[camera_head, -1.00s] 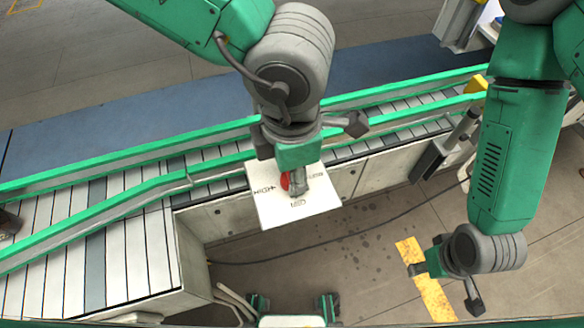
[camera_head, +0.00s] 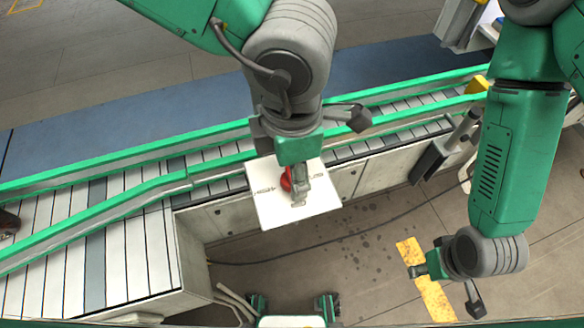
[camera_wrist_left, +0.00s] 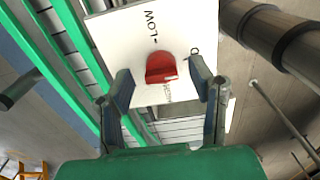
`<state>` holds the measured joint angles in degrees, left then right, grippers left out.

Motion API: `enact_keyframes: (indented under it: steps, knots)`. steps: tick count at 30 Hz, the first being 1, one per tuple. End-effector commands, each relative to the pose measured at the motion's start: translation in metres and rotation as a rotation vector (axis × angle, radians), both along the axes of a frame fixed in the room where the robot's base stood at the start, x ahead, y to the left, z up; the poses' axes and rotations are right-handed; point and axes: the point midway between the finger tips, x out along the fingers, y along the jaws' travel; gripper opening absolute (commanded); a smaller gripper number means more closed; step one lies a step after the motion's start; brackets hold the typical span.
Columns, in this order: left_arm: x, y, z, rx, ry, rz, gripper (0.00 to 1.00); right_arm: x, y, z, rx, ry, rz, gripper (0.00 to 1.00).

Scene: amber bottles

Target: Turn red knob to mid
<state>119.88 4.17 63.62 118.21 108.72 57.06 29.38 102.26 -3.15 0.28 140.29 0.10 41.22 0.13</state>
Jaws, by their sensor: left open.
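The red knob (camera_wrist_left: 160,67) sits on a white panel (camera_wrist_left: 140,30) with black lettering. In the head view the knob (camera_head: 286,180) is partly hidden behind my left gripper (camera_head: 301,190), which is over the panel (camera_head: 270,209). My left gripper is open, with one finger on each side of the knob in the wrist view (camera_wrist_left: 162,84); I cannot tell whether they touch it. My right gripper (camera_head: 443,287) is open and empty over the floor at right.
A conveyor (camera_head: 130,235) with green rails runs behind and left of the panel. A dark red object (camera_head: 8,222) shows at its left edge. A grey cabinet (camera_head: 220,215) stands below the panel. A cable (camera_head: 330,245) lies on the floor.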

Motion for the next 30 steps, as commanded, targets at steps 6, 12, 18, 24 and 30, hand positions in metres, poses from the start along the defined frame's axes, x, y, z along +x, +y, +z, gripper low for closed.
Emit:
enact_keyframes:
  steps: [6, 12, 18, 24, 30]
  knots:
    - [0.002, -0.001, 0.046, -0.004, -0.003, 0.001, 0.49, 0.0, 0.0, 0.0, 0.0, -0.001, 0.0, 0.4]
    - [0.002, -0.001, 0.084, -0.001, 0.001, 0.001, 0.49, 0.001, 0.0, 0.0, 0.0, -0.001, 0.0, 0.4]
    - [0.003, -0.001, 0.103, 0.0, 0.002, 0.0, 0.49, 0.001, 0.0, 0.0, 0.0, -0.001, 0.0, 0.4]
    - [0.002, -0.001, 0.106, 0.0, 0.003, 0.0, 0.49, 0.001, 0.0, 0.0, 0.0, -0.001, 0.0, 0.4]
    - [0.002, -0.001, 0.105, 0.001, 0.003, 0.0, 0.49, 0.004, 0.0, 0.0, 0.0, 0.001, 0.0, 0.4]
